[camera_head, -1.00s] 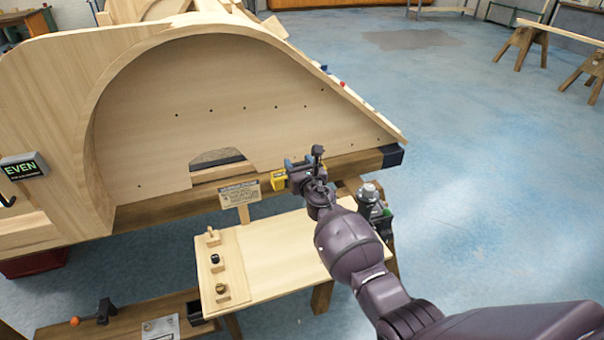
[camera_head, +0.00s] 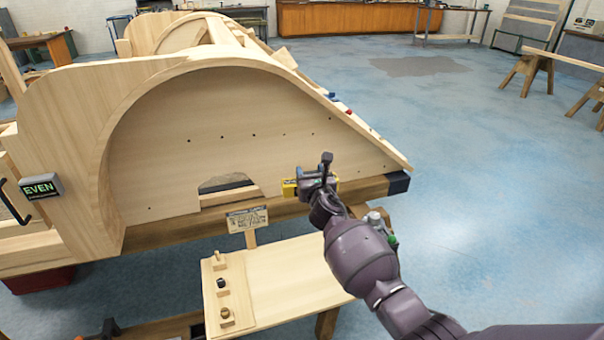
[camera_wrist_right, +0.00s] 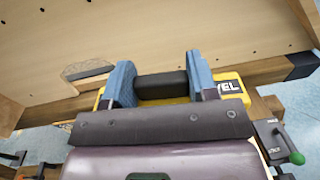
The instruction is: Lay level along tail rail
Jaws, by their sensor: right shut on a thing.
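The yellow level (camera_head: 288,188) is mostly hidden behind my right gripper (camera_head: 317,178) in the head view. In the right wrist view, the level (camera_wrist_right: 232,86) shows lettering ending in "VEL". The blue fingers of my right gripper (camera_wrist_right: 162,84) are shut on its black middle part. The level is in front of the wooden body's side panel, near the dark-capped lower beam (camera_head: 355,190). I cannot tell whether it touches the beam. A sloping edge rail (camera_head: 375,140) runs down to the panel's right end; which part is the tail rail is unclear. My left gripper is out of view.
A small wooden table (camera_head: 290,275) with several pegged blocks stands in front of the body. A sign (camera_head: 247,219) rises at its back edge. A display reading "EVEN" (camera_head: 41,186) is at the left. Open blue floor (camera_head: 480,220) lies to the right.

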